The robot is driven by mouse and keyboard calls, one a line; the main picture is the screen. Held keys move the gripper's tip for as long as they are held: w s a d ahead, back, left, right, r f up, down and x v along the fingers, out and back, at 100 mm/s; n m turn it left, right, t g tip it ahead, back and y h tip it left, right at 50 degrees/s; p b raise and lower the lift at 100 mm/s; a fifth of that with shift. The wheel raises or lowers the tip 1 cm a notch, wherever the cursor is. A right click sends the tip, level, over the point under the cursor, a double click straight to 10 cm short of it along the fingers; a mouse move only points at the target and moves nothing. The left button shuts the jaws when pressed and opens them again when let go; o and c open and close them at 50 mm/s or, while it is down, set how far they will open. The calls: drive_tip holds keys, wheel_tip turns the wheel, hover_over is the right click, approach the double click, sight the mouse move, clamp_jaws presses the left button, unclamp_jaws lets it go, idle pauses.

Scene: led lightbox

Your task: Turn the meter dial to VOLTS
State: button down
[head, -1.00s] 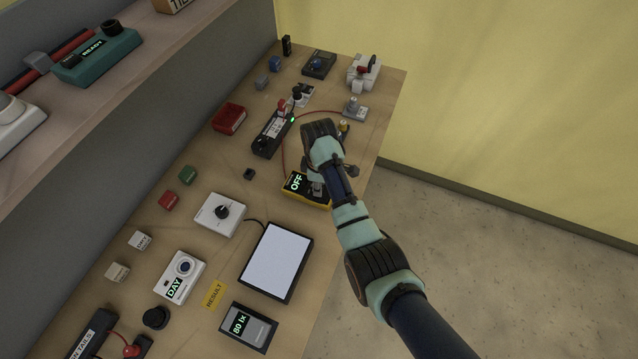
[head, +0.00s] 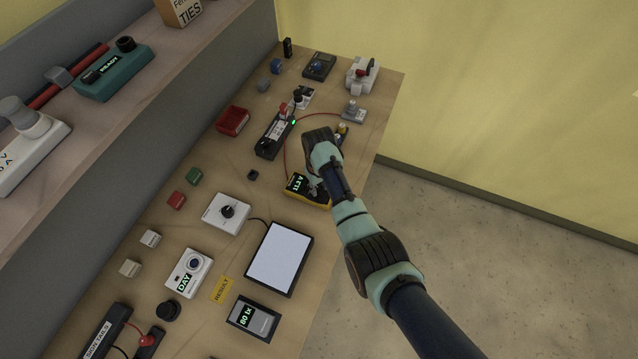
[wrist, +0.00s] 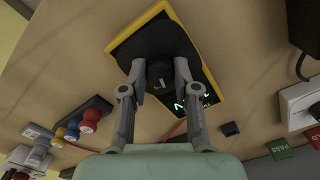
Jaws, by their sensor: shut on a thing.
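The yellow-edged black meter (head: 296,196) lies on the bench, and its lit display now shows a number that looks like 11.2 V. In the wrist view the meter (wrist: 118,43) fills the upper middle, with its round black dial (wrist: 158,74) facing the camera. My gripper (wrist: 159,82) is shut on the dial, one grey finger on each side. In the head view my gripper (head: 317,186) comes down over the meter's right part and hides the dial. The dial's printed markings are mostly hidden or too small to read.
A black power strip (head: 275,135) with a red wire lies behind the meter. A white dial box (head: 227,213) and a light panel (head: 280,258) stand in front. A small black cube (head: 253,175) sits left. Open floor lies right of the bench.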

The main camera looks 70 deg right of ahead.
sight(319, 188)
drive_tip(key=shift+m+p, duration=0.3)
drive_tip(key=shift+m, duration=0.8)
drive_tip(key=c, duration=0.9)
unclamp_jaws()
drive_tip(key=shift+o, duration=0.2)
wheel_tip(319, 188, up, 12)
